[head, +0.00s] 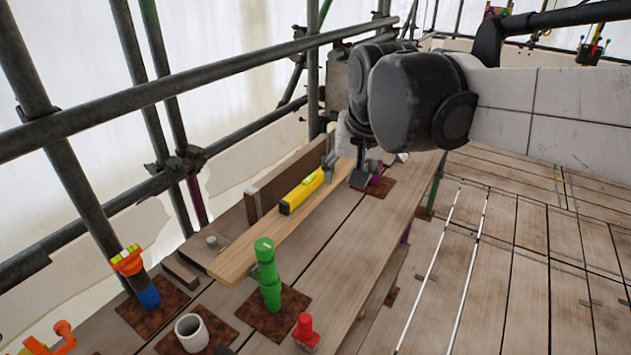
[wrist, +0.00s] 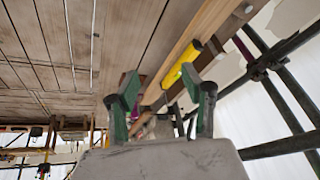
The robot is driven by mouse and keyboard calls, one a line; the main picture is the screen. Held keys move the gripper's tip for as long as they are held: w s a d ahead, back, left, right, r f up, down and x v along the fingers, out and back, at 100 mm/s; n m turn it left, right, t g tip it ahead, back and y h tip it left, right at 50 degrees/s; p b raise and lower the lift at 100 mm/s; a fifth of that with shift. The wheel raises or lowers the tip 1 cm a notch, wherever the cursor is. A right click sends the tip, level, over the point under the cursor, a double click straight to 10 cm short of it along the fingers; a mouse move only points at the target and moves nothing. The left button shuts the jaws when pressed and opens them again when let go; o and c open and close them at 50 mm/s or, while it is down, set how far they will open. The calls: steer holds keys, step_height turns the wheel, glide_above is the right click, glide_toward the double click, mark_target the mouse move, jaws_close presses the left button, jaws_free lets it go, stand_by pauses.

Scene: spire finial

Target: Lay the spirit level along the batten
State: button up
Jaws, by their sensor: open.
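The yellow spirit level (head: 303,191) has a dark near end and lies at the wall-side edge of the pale wooden batten (head: 240,258), roughly parallel to it. I cannot tell whether it rests fully on the batten. The wrist view shows the level (wrist: 181,66) beside the batten (wrist: 208,27). My gripper (head: 344,172) is at the far end of the level, low over the batten. In the wrist view my gripper (wrist: 160,90) has its green-padded fingers apart, with nothing clearly held between them. The batten's far end is partly hidden by my gripper.
A brown upright board (head: 290,178) stands behind the level. A green post (head: 266,275), a white cup (head: 191,331), a red piece (head: 305,330) and an orange-and-blue tool (head: 138,275) stand near the front. Scaffold tubes (head: 150,92) run along the left. The right-hand boards are largely clear.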

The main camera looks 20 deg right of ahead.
steer(key=s+f+n+t, duration=0.2)
steer(key=s+f, duration=0.5)
steer(key=s, duration=0.6)
steer(key=shift+s+n, duration=0.3)
steer(key=shift+n, duration=0.2)
steer(key=shift+f, duration=0.1)
